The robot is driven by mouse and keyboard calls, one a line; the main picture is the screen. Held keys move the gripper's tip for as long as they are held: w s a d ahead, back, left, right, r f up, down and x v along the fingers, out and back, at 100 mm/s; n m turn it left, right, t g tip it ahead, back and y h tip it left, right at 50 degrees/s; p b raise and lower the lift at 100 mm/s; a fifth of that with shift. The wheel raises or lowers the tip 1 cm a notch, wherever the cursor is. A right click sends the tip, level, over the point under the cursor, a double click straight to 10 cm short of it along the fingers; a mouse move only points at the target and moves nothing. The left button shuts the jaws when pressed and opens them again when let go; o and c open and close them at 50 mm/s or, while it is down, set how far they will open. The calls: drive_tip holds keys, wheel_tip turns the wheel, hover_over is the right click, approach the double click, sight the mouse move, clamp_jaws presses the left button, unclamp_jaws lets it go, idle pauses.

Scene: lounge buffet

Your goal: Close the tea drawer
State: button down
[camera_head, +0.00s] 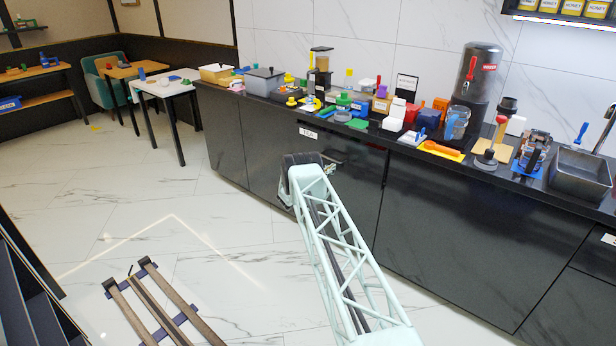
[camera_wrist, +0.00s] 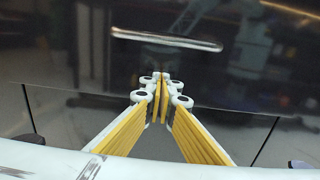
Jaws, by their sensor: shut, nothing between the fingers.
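The tea drawer is a glossy black front with a white TEA label (camera_head: 309,133), just under the counter. In the wrist view its dark front (camera_wrist: 70,50) fills the upper part, with a silver bar handle (camera_wrist: 166,39) across it. My gripper (camera_wrist: 161,84) is shut and empty, its yellow-padded fingers together just below the handle. I cannot tell whether the fingertips touch the front. In the head view my wrist hides part of the gripper and the front's lower area. How far the drawer stands out is not clear.
The black counter (camera_head: 277,97) above is crowded with jars, boxes, a dispenser (camera_head: 476,77) and a metal sink basin (camera_head: 578,178). A white table (camera_head: 160,86) stands at the back left. The marble floor (camera_head: 235,225) left of my arm is open.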

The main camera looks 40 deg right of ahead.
drive_tip(key=shift+w+d, duration=0.2)
drive_tip(key=shift+d, duration=1.25)
drive_tip(key=shift+a, duration=0.1)
drive_tip(key=s+a+p, duration=0.1)
drive_tip(key=a+p, duration=0.3)
drive_tip(key=a, duration=0.4)
drive_tip(key=shift+a, duration=0.4)
idle(0.5)
idle(0.6)
